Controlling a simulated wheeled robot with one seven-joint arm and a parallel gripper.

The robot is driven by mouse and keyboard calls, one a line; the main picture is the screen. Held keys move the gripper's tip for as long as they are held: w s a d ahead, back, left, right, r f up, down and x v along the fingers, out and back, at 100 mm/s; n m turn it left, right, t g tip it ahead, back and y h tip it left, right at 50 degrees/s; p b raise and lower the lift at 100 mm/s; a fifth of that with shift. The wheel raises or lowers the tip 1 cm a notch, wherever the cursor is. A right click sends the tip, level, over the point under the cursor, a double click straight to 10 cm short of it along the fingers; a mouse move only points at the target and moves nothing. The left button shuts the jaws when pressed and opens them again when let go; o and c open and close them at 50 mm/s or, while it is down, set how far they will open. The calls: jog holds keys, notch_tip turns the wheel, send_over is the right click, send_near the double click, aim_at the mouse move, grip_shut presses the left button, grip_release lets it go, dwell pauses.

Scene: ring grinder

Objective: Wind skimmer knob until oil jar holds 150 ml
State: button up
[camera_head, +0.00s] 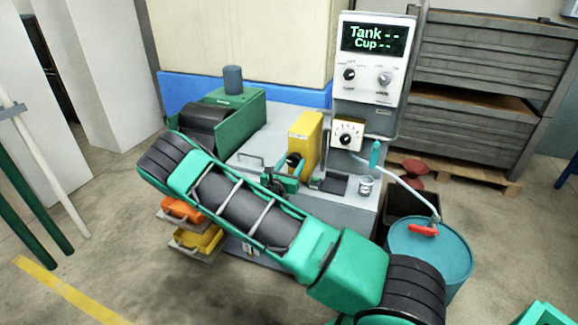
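The white readout box (371,60) stands on a post and shows "Tank --" and "Cup --", with two round knobs below the screen. A smaller white box (350,133) below it carries a black dial knob (345,139). A small clear jar (366,185) stands on the grey bench top; its fill level is too small to read. My green and black arm (245,205) crosses in front of the bench and hides part of it.
A yellow box (305,140) and a green housing with a dark drum (210,115) stand on the bench. Orange and yellow trays (200,240) jut out low at left. A blue drum (430,250) with a red tap stands at right. Grey crates (495,60) are behind.

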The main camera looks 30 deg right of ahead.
jog(key=c, duration=0.5)
jog(key=shift+o, duration=0.4)
jog(key=shift+a, duration=0.4)
jog(key=shift+d, duration=0.2)
jog(key=shift+d+m, duration=0.15)
jog(key=shift+m, duration=0.25)
jog(key=shift+c, duration=0.2)
jog(key=shift+o, duration=0.2)
jog(key=m, duration=0.4)
jog(key=shift+d+m, duration=0.1)
jog(key=shift+m, duration=0.2)
jog(key=m, duration=0.4)
jog(key=shift+s+m, duration=0.1)
jog(key=shift+m, duration=0.2)
jog(key=m, duration=0.5)
jog(key=shift+d+f, duration=0.1)
jog(key=shift+d, duration=0.05)
jog(key=m, duration=0.5)
jog(key=shift+s+f+m, duration=0.15)
jog(key=shift+f+m, duration=0.05)
jog(key=shift+m, duration=0.2)
